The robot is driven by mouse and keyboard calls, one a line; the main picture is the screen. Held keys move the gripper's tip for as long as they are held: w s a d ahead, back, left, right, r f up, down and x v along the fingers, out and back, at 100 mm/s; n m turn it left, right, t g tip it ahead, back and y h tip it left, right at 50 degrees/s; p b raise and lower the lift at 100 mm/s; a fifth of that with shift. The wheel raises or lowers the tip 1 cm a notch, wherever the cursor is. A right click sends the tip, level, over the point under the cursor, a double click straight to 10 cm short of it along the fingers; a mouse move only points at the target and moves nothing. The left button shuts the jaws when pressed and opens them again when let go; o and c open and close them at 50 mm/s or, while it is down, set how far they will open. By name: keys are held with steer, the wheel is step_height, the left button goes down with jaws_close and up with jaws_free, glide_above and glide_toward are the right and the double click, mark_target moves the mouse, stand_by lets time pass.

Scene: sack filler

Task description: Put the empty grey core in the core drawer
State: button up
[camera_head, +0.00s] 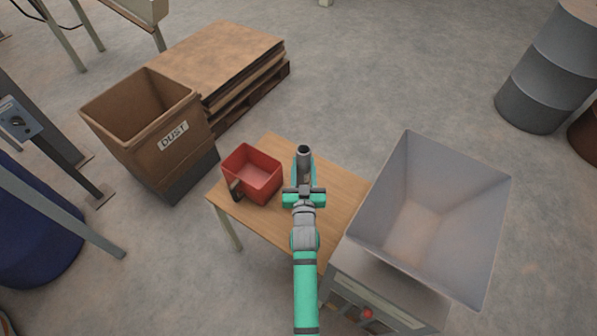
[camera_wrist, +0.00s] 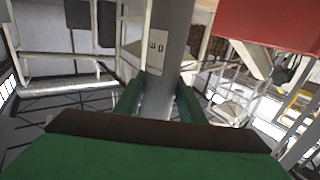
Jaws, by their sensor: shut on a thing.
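The grey core (camera_head: 304,153) is a hollow tube, its dark open end facing up in the head view. My gripper (camera_head: 304,186) is shut on it and holds it over the wooden table (camera_head: 340,189). In the wrist view, the grey core (camera_wrist: 172,60) stands between the green fingers of my gripper (camera_wrist: 158,98). Its lower part is hidden behind the gripper body there. I cannot make out a core drawer in either view.
A red open container (camera_head: 262,160) with a dark handle stands on the table, left of my gripper. A large grey hopper (camera_head: 480,200) rises close on the right. A brown DUST bin (camera_head: 140,140), stacked sheets on a pallet (camera_head: 215,55) and grey drum (camera_head: 545,85) stand around open floor.

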mark_target(302, 176)
step_height(302, 176, down, 3)
steer(key=shift+d+f, duration=0.1)
steer(key=shift+f, duration=0.05)
steer(key=shift+a, duration=0.25)
steer(key=shift+f, duration=0.1)
steer(key=o, duration=1)
steer(key=shift+o, duration=0.2)
